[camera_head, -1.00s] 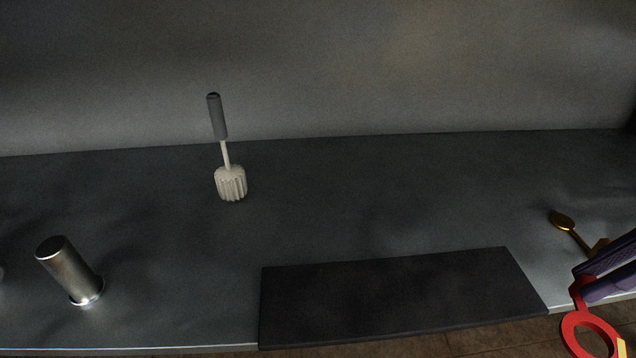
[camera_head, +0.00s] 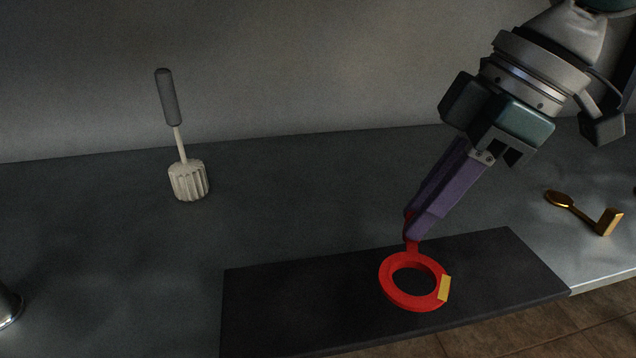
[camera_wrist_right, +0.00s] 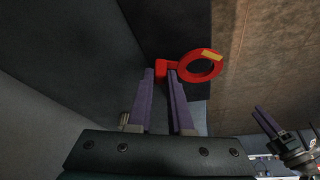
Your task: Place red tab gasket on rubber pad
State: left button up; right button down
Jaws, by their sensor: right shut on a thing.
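The red tab gasket (camera_head: 391,287) is a flat red ring with a tab and a yellow patch on its rim. My right gripper (camera_head: 411,226) comes in from the upper right, and its purple fingers are shut on the tab. The ring appears over the black rubber pad (camera_head: 290,310); I cannot tell whether it touches it. My left gripper is not in the head view.
A pale ribbed brush (camera_head: 188,181) with a grey handle stands on the dark surface at left. A brass lever-like piece (camera_head: 575,207) lies right of the pad. A metal cylinder (camera_head: 8,306) is cut off at the left edge. Brown floor lies beyond the front edge.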

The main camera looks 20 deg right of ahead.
notch_tip(320, 180, down, 4)
jog(key=b, duration=0.3)
jog(key=shift+r, duration=0.25)
jog(key=shift+f, duration=0.1)
jog(key=c, duration=0.8)
grip_release()
jog(key=shift+c, duration=0.2)
